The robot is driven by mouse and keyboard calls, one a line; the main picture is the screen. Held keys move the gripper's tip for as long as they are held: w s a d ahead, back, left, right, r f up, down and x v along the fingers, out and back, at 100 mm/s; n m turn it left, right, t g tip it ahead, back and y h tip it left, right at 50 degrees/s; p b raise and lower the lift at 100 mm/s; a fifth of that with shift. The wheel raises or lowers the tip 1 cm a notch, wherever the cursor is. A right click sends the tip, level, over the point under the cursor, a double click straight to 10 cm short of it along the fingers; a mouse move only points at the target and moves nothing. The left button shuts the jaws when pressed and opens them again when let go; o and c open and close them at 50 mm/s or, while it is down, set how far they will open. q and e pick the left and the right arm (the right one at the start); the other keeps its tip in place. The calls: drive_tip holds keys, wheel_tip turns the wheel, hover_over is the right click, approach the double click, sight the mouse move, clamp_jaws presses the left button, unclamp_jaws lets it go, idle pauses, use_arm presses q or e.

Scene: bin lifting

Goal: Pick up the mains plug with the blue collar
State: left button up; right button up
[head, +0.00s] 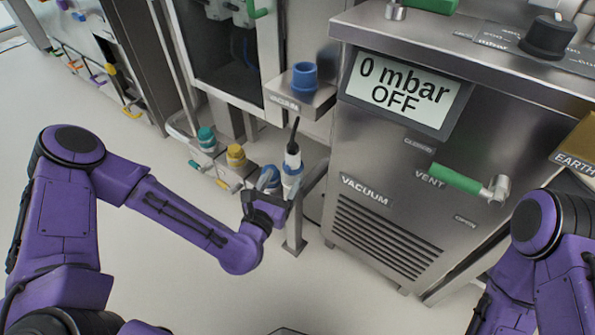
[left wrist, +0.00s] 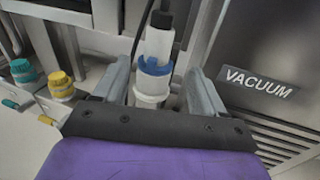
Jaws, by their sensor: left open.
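The mains plug with the blue collar (head: 292,162) is upright, with a white body and a dark cable running up from its top. It also shows in the left wrist view (left wrist: 155,68), standing between the two grey fingers of my left gripper (left wrist: 158,80). In the head view my left gripper (head: 291,180) is at the plug, one finger on each side. It is open; a gap shows between plug and fingers in the left wrist view. The plug's lower end is hidden behind the gripper. My right gripper is out of view.
A blue socket (head: 305,80) sits on a metal bracket above the plug. The steel vacuum cabinet (head: 385,215) stands close on the right, its display reading 0 mbar OFF. Teal (head: 207,138) and yellow (head: 236,156) connectors stand to the left. A green vent handle (head: 456,178) sticks out of the cabinet.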

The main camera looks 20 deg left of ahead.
sight(296, 151)
use_arm(q)
drive_tip(key=w, duration=0.3)
drive_tip(key=w+b, duration=0.1)
drive_tip(key=w, duration=0.3)
drive_tip(key=w+r, duration=0.1)
drive_tip(key=w, duration=0.2)
drive_tip(key=shift+w+d, duration=0.25)
drive_tip(key=shift+d, duration=0.05)
drive_tip(key=shift+r, duration=0.1)
drive_tip(key=c, duration=1.3)
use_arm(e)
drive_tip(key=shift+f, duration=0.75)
